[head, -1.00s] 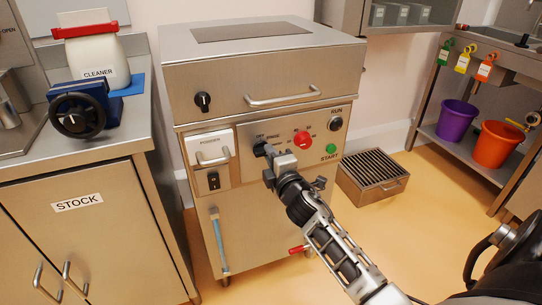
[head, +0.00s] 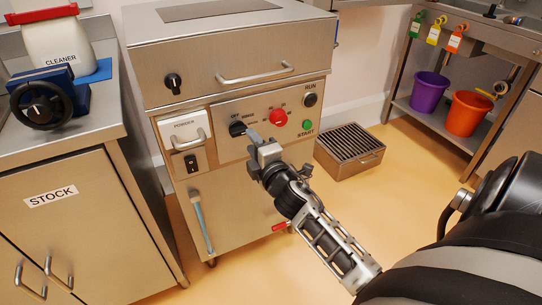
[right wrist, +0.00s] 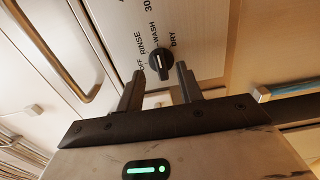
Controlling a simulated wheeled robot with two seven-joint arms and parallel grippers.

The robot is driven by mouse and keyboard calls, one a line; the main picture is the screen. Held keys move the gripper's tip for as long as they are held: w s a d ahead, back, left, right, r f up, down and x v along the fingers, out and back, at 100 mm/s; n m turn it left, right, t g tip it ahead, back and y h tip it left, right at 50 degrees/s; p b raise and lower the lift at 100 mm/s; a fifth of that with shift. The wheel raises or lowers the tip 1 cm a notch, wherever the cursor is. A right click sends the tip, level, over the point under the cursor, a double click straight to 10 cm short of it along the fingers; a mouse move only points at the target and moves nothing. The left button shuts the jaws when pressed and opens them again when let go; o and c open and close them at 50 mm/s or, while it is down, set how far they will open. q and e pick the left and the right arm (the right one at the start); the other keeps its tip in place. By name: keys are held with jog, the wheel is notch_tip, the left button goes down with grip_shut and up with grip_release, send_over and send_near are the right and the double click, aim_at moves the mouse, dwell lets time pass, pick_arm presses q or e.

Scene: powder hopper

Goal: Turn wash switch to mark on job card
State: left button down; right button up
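The wash switch is a black knob (head: 237,128) on the hopper's front panel, left of a red dial (head: 278,118). In the right wrist view the knob (right wrist: 160,62) has OFF, RINSE, WASH and DRY printed around it. A pale line on it runs roughly toward WASH, but its exact setting is hard to tell. My right gripper (head: 252,138) is just to the lower right of the knob. In the right wrist view its fingers (right wrist: 160,85) are apart and empty, with the knob showing between and beyond the tips. My left gripper is out of view. I cannot make out a job card.
A green START button (head: 308,125) and black RUN knob (head: 310,100) are right of the dial. The powder drawer (head: 184,132) is on the left. A STOCK cabinet (head: 60,225) stands at left. A grated box (head: 350,150) is on the floor at right.

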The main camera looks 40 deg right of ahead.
jog(key=v, duration=1.1)
jog(key=shift+s+a, duration=0.2)
jog(key=shift+s, duration=0.2)
jog(key=shift+r, duration=0.1)
